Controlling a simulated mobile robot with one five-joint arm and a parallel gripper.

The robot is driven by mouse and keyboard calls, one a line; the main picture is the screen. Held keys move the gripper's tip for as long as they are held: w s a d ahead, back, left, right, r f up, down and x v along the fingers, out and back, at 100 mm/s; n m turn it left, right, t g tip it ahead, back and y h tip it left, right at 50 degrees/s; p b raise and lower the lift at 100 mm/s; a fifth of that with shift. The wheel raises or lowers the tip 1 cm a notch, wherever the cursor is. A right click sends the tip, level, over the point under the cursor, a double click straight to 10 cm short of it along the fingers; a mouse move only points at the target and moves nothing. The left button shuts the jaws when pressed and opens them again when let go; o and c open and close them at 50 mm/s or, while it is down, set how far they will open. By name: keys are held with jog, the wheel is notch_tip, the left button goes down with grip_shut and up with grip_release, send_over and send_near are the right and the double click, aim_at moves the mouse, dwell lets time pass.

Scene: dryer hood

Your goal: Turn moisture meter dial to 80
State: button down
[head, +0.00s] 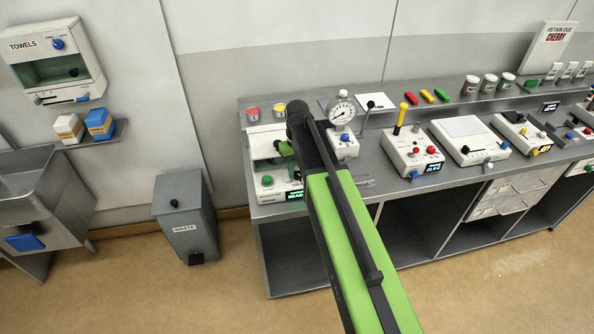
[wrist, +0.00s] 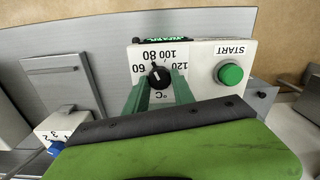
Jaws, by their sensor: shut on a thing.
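A green START button (wrist: 230,74) is right of the dial, and a dark display (wrist: 166,40) is at the panel edge. A round gauge (head: 341,110) stands behind my arm. A lever box (head: 411,152) is to its right. A waste bin (head: 186,216) stands left of the bench.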

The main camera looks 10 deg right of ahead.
aim_at(297, 173)
jog(key=c, duration=1.1)
grip_release()
jog(key=shift+o, duration=0.2)
notch_tip(297, 173, up, 18)
jog(key=p, duration=1.7)
jog(key=shift+f, duration=0.25)
